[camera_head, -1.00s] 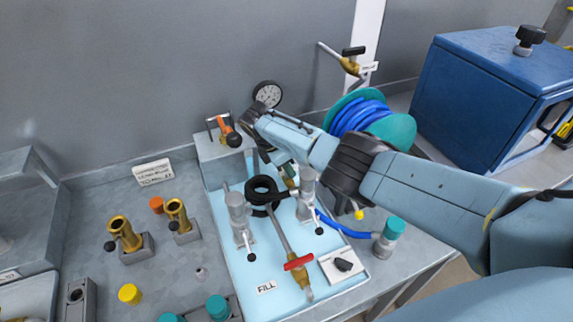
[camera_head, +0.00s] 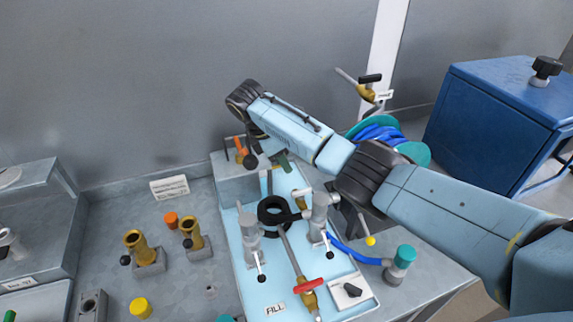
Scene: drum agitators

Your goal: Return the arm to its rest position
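My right arm comes in from the right and crosses over the fill station. Its elbow joint is right of the middle, and its wrist is raised near the back wall. My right gripper (camera_head: 281,161) is mostly hidden behind the forearm; only a dark part shows below it, near the back of the light-blue tray (camera_head: 245,285). I cannot see its fingertips, nor whether it holds anything. My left gripper is not in view.
Below the arm are an orange-handled lever (camera_head: 241,146), a black ring (camera_head: 275,216), two grey upright fittings and a red-handled valve (camera_head: 308,285). A blue hose reel (camera_head: 378,133) stands behind the arm. A blue cabinet (camera_head: 495,120) is at the right. Brass fittings stand at the left.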

